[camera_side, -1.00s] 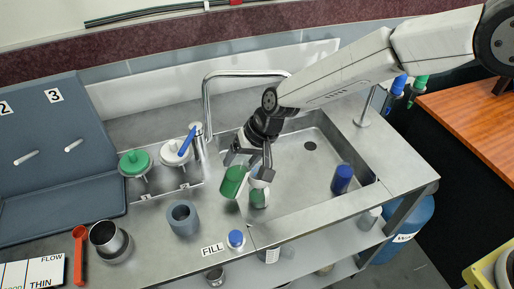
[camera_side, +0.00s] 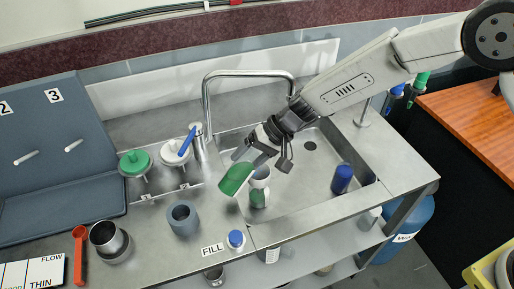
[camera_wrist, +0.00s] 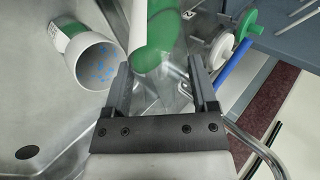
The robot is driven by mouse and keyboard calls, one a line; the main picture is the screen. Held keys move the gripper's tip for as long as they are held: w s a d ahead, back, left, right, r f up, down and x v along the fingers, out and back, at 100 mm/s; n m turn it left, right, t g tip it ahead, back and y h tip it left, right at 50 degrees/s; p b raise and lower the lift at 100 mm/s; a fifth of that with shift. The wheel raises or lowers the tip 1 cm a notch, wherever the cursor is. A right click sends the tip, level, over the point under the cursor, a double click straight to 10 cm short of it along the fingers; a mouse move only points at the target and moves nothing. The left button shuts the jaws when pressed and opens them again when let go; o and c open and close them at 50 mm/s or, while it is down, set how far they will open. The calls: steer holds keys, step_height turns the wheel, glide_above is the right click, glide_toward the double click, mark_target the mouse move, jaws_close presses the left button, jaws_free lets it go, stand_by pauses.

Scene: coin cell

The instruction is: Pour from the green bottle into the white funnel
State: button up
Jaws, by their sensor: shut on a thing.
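My gripper (camera_side: 267,157) is shut on the green bottle (camera_side: 237,178) and holds it tilted above the sink's left part. The bottle also shows between the fingers in the wrist view (camera_wrist: 162,35), its near part clear; I cannot make out its mouth. Just right of it in the side view is a white open-mouthed piece (camera_side: 261,172) over a green-and-white body (camera_side: 259,197). In the wrist view its round white mouth (camera_wrist: 92,62) shows blue specks inside, left of the fingers. I cannot tell whether this is the white funnel. A white disc-shaped piece (camera_side: 173,153) sits on the rack.
A green disc-shaped piece (camera_side: 134,163) is beside the white one. A blue bottle (camera_side: 342,179) stands at the sink's right. A grey cup (camera_side: 183,217) and a blue-capped bottle (camera_side: 236,239) are on the counter. The faucet (camera_side: 207,95) arches behind my gripper.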

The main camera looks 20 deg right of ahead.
steer(key=shift+r+m+y+p, duration=0.15)
steer(key=shift+r+y, duration=0.05)
steer(key=shift+y, duration=0.6)
steer(key=shift+r+m+y+p, duration=0.15)
steer(key=shift+r+y, duration=0.05)
steer(key=shift+y, duration=0.6)
stand_by(3.4)
steer(key=shift+f+g+y+p, duration=0.4)
steer(key=shift+f+y, duration=0.15)
steer(key=shift+y, duration=0.45)
stand_by(2.0)
